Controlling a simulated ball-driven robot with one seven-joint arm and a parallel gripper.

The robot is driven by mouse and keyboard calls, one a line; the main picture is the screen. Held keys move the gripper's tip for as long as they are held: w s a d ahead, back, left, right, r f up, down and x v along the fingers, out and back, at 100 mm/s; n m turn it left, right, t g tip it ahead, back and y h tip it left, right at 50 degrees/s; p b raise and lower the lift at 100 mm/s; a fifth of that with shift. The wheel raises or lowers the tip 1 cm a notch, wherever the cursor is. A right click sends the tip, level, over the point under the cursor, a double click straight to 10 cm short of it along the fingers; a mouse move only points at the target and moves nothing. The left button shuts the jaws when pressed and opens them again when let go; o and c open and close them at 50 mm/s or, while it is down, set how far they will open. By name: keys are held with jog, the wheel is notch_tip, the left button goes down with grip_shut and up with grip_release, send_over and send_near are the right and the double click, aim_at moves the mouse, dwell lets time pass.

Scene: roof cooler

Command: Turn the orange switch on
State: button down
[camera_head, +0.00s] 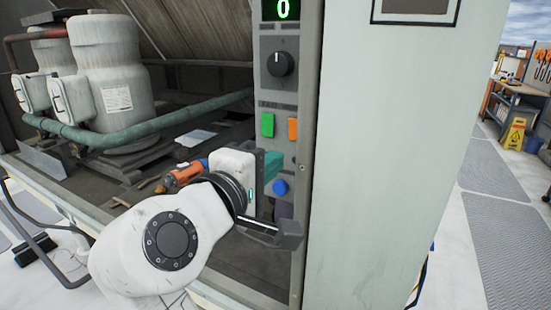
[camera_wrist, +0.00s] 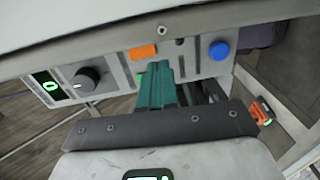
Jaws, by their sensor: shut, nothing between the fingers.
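The orange switch (camera_head: 292,129) is a small upright rectangle on the grey control panel (camera_head: 275,97), right of the green switch (camera_head: 268,125). My gripper (camera_head: 272,165) is in front of the panel, below the orange and green switches and above the blue round button (camera_head: 280,187). In the wrist view my gripper's teal fingers (camera_wrist: 160,68) are shut and empty, near the orange switch. They hide most of the green switch. Whether they touch the panel I cannot tell.
A black knob (camera_head: 281,64) and a display (camera_head: 283,9) reading 0 are higher on the panel. A white cabinet side (camera_head: 390,150) stands right of it. An orange tool (camera_head: 183,177), a green pipe (camera_head: 165,127) and white tanks (camera_head: 105,70) lie to the left.

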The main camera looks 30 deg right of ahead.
jog(key=b+v, duration=0.1)
jog(key=v, duration=0.6)
jog(key=shift+f, duration=0.65)
jog(key=shift+s+a, duration=0.1)
jog(key=shift+a, duration=0.05)
